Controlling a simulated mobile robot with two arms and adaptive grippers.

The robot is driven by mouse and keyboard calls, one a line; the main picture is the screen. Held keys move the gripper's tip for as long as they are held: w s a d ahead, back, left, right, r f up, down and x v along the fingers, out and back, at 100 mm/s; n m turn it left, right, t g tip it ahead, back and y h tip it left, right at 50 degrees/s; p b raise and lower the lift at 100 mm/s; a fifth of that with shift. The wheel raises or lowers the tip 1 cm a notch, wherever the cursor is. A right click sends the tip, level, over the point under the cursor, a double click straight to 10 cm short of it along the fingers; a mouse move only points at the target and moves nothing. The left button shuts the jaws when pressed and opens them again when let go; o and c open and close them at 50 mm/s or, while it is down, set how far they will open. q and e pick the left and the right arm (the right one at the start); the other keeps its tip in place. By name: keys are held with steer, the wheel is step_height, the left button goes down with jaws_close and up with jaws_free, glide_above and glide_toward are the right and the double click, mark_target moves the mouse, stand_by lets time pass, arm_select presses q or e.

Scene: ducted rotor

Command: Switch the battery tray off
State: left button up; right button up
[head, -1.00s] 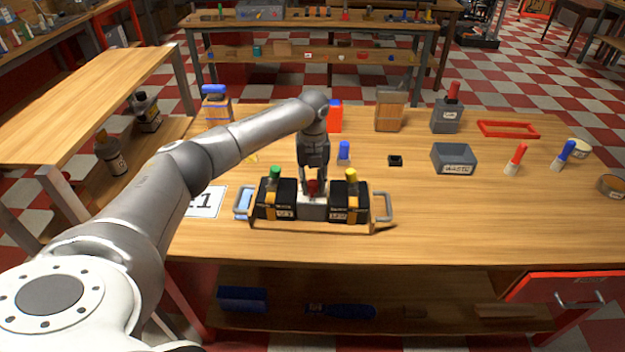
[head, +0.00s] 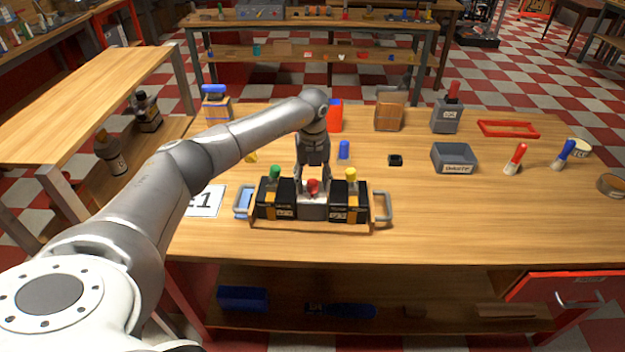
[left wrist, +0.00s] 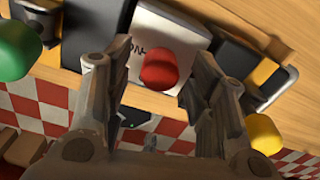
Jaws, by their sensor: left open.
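The battery tray (head: 313,225) sits on the workbench, with a handle at each end. It bears two black batteries, the left one (head: 276,199) with a green cap and the right one (head: 350,204) with a yellow cap. Between them is a grey switch box (head: 312,206) with a red knob (head: 313,186) on top. My left gripper (head: 313,178) is open at the knob, its fingers pointing down. In the left wrist view the red knob (left wrist: 160,69) shows between the open fingers (left wrist: 155,75), apart from both. Part of the box's lettering is hidden. My right gripper is not in view.
A numbered sheet (head: 207,200) lies left. The bench front right is clear.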

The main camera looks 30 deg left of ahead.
mark_target(312, 182)
arm_select(q)
step_height(312, 182, up, 12)
stand_by(0.4)
steer(key=shift+f, duration=0.2)
